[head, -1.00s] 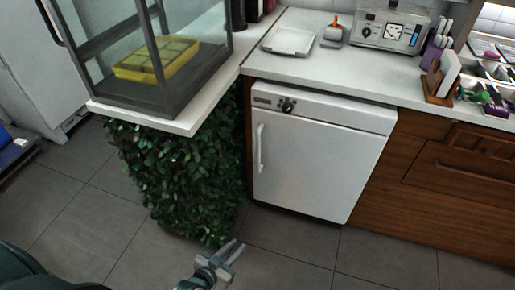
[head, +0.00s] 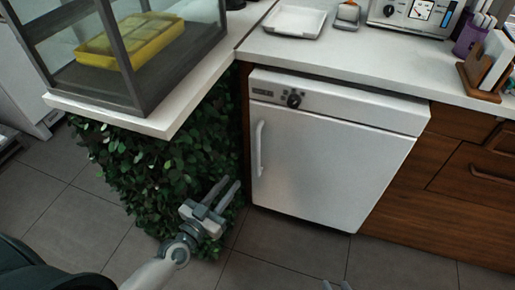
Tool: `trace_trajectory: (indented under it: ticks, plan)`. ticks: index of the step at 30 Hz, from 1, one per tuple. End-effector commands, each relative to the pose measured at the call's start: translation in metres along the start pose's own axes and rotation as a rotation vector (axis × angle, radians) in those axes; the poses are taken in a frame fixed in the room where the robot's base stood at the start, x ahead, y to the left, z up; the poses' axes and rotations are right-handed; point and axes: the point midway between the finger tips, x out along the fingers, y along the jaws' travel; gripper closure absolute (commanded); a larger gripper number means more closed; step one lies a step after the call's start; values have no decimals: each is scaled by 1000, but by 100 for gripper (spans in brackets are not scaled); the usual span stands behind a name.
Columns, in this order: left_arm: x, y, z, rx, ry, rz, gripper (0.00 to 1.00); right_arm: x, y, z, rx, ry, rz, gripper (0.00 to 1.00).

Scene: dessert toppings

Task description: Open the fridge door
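The white fridge (head: 325,160) stands under the counter with its door shut. Its vertical white handle (head: 259,148) is on the left side of the door, and a dark knob (head: 294,99) sits on the panel above. My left gripper (head: 231,184) is open and empty, in front of the leafy panel, left of and a little lower than the handle in the picture. It is not touching the handle. Only the fingertips of my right gripper (head: 337,285) show at the bottom edge, set apart, below the fridge in the picture.
A leafy green panel (head: 150,175) is left of the fridge, under a white ledge with a glass case (head: 160,85) holding a yellow tray (head: 135,45). Wooden drawers (head: 470,180) are on the right. The tiled floor (head: 270,262) before the fridge is clear.

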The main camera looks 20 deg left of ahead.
Motion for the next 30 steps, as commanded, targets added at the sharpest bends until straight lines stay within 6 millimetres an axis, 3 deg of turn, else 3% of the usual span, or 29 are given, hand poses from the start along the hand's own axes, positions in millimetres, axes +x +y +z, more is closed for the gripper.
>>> trace_trajectory:
  ticks: [11, 30]
  plan:
    - [18, 0, 0, 0, 1, -2, 78, 0, 0, 2, 1, -9, 1, 69]
    - [127, -1, 0, -2, 2, -2, 78, 0, 2, 7, 4, -35, 3, 69]
